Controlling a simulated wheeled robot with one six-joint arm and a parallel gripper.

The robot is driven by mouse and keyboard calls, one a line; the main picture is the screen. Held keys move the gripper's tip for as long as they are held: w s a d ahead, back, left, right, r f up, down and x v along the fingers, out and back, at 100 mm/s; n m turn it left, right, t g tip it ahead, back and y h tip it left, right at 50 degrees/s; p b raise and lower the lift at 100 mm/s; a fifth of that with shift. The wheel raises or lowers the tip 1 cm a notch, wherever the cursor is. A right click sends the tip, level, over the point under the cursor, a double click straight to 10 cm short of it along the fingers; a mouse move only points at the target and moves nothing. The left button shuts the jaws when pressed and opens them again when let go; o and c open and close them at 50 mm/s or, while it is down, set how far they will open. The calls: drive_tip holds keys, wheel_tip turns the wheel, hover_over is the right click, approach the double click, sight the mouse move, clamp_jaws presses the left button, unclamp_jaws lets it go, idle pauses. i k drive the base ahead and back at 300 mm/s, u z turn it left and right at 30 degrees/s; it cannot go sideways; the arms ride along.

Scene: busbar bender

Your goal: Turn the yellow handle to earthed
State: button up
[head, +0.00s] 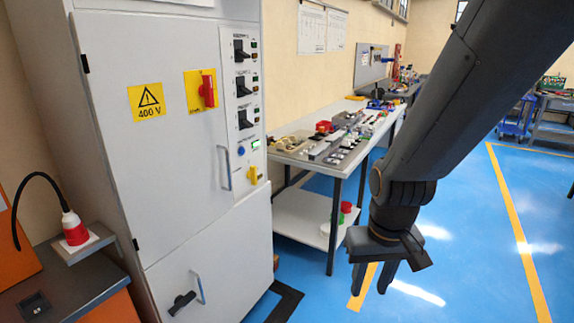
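The small yellow handle (252,175) is low on the narrow control strip of a white cabinet (165,180), below a blue button and a small green-lit display. It looks roughly upright; its position markings are too small to read. My gripper (372,279) hangs to the right of the cabinet, pointing down over the blue floor. Its two fingers are apart with nothing between them. It is well clear of the handle.
A red rotary switch (208,91) on a yellow plate and several black switches sit higher on the cabinet. A workbench (335,150) full of parts stands behind, right of the cabinet. A grey-topped unit with a red plug (75,229) stands at left.

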sight(252, 174)
drive_tip(key=u, duration=0.1)
drive_tip(key=i, duration=1.15)
drive_tip(key=u, duration=0.55)
